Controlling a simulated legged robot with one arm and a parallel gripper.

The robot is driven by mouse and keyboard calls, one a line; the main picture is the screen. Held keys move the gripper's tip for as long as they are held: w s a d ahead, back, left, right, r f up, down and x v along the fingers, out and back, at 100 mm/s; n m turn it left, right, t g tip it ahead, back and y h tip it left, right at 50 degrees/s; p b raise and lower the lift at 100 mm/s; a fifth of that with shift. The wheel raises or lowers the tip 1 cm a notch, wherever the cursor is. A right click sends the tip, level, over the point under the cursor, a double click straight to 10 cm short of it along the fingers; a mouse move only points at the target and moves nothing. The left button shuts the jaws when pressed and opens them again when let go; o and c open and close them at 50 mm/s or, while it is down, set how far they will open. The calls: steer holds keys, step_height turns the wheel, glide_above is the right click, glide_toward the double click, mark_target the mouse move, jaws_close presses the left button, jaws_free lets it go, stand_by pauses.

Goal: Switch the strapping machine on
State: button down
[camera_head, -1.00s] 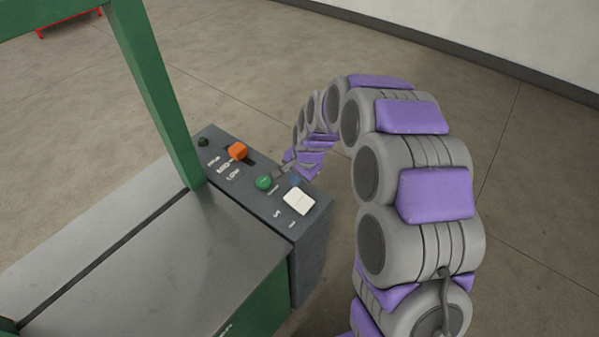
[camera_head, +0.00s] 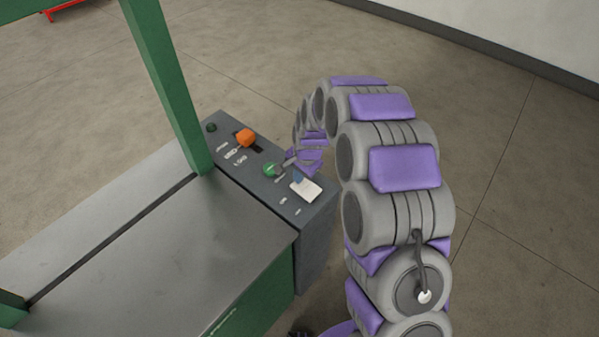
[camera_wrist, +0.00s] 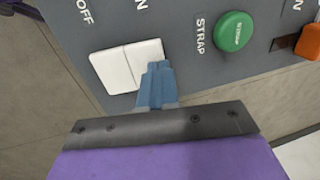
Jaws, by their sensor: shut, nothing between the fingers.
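The strapping machine's dark control panel (camera_head: 262,178) carries a white rocker switch (camera_head: 308,191) at its near end. In the wrist view the rocker (camera_wrist: 112,70) has two halves, with OFF lettered by the left half and a partly cropped ON by the right. My gripper (camera_head: 297,177) is shut and empty. Its blue fingertips (camera_wrist: 158,72) overlap the outer edge of the rocker's right half, the ON side. I cannot tell whether they touch it or hover just over it.
A green STRAP button (camera_wrist: 233,32) sits close beside the rocker. An orange slider knob (camera_head: 245,137) and a small dark knob (camera_head: 211,127) are farther along the panel. The machine's green post (camera_head: 168,85) rises beside the panel. Open floor lies to the right.

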steer(key=shift+w+a+f+g+h+p, duration=0.1)
steer(key=shift+w+a+g+h+p, duration=0.2)
steer(key=shift+p, duration=0.5)
steer(key=shift+a+g+h+p, duration=0.1)
steer(key=shift+g+h+p, duration=0.2)
steer(key=shift+h+p, duration=0.35)
steer(key=shift+f, duration=0.15)
steer(key=shift+s, duration=0.1)
steer(key=shift+s+d+r, duration=0.3)
steer(key=shift+s+d, duration=0.15)
steer(key=shift+d, duration=0.2)
